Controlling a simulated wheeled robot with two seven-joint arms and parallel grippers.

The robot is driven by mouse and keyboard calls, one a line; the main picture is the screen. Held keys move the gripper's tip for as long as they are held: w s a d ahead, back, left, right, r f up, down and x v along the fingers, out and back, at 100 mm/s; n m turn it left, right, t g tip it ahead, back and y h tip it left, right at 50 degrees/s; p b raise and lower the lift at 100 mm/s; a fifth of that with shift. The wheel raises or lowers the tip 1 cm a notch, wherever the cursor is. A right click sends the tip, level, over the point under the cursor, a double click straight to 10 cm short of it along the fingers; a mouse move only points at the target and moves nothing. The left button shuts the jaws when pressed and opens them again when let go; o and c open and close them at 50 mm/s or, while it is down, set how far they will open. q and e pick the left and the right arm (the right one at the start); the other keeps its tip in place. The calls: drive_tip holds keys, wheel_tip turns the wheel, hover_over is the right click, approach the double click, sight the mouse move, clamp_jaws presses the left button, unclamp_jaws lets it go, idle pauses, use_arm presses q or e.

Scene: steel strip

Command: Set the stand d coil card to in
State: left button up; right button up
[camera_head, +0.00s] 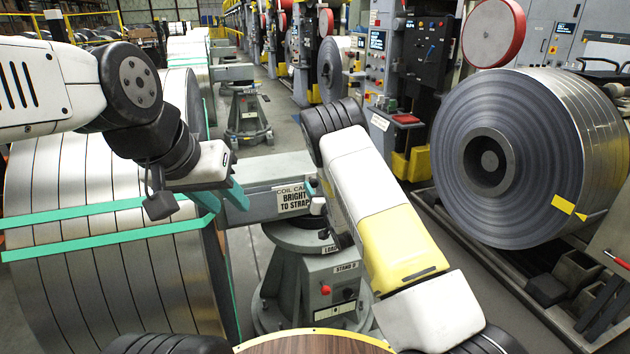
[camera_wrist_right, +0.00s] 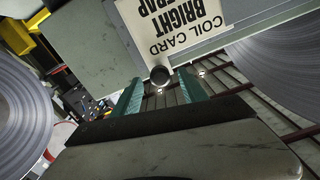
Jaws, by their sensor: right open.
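The coil card (camera_head: 293,198), a white plate lettered COIL CARD BRIGHT TO STRAP, is on the grey arm of the stand marked STAND D (camera_head: 346,267). It shows upside down in the right wrist view (camera_wrist_right: 175,22). My right gripper (camera_wrist_right: 162,88) is open, its two teal fingers on either side of a dark round knob (camera_wrist_right: 160,75) at the card's lower edge. I cannot tell whether they touch the knob. In the head view my right forearm partly hides this spot. My left gripper (camera_head: 222,197) appears open, its teal fingers apart, beside the left coil.
A large strip coil with teal straps (camera_head: 110,250) stands at left, close to my left gripper. Another coil (camera_head: 540,150) is at right. A red knob (camera_head: 325,289) is on the stand's base. A brown round top (camera_head: 315,344) lies at the front edge. Open floor runs behind the stand.

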drive_tip(key=shift+x, duration=1.15)
drive_tip(key=shift+c, duration=0.2)
clamp_jaws()
idle(0.4)
